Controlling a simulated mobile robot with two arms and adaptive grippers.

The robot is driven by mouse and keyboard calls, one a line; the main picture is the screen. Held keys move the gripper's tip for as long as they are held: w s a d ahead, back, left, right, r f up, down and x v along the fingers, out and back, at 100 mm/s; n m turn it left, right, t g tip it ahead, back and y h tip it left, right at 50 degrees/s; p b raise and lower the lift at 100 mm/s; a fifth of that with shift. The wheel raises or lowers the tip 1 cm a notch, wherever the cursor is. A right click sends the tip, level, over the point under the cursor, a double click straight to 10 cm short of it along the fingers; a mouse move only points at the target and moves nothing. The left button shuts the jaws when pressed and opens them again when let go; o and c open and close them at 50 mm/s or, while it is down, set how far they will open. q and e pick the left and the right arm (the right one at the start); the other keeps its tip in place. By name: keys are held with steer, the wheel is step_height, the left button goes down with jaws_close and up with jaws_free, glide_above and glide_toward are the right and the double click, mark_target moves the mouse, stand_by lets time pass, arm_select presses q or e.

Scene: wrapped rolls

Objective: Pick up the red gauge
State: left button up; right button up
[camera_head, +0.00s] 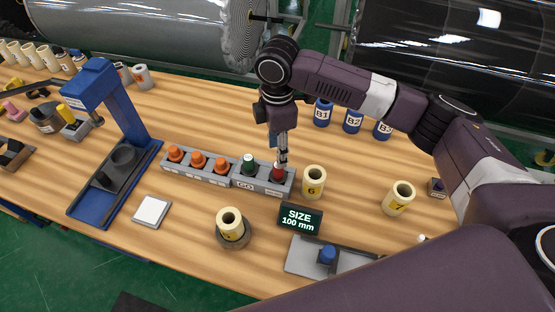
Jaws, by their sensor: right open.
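The red gauge (277,174) stands in the right slot of a grey holder (262,186) marked "GO", beside a green gauge (249,165). My right gripper (281,160) points down directly above the red gauge, its fingertips at or very near the gauge's top. Its jaws are open. The fingers partly cover the gauge's upper part, and I cannot tell whether they touch it. My left gripper is not in view.
A grey rack with several orange gauges (198,159) adjoins the holder on the left. Cream roll 6 (313,182) stands close on the right. A size sign (299,218) stands in front. A blue press (115,150) is at left.

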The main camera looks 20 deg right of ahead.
mark_target(278, 175)
steer(key=shift+s+f+p, duration=0.25)
steer(key=shift+f+p, duration=0.05)
steer(key=shift+f, duration=0.35)
steer(key=shift+s+f+p, duration=0.25)
steer(key=shift+f+p, duration=0.05)
steer(key=shift+f, duration=0.3)
step_height(278, 175, down, 2)
steer(key=shift+s+f+p, duration=0.1)
steer(key=shift+f+p, duration=0.1)
steer(key=shift+p, duration=0.55)
step_height(278, 175, down, 2)
steer(key=shift+f, duration=0.15)
steer(key=c, duration=0.5)
steer(key=shift+c, duration=1.4)
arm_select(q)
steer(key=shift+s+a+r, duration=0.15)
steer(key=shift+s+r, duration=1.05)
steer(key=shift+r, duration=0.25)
arm_select(e)
jaws_close()
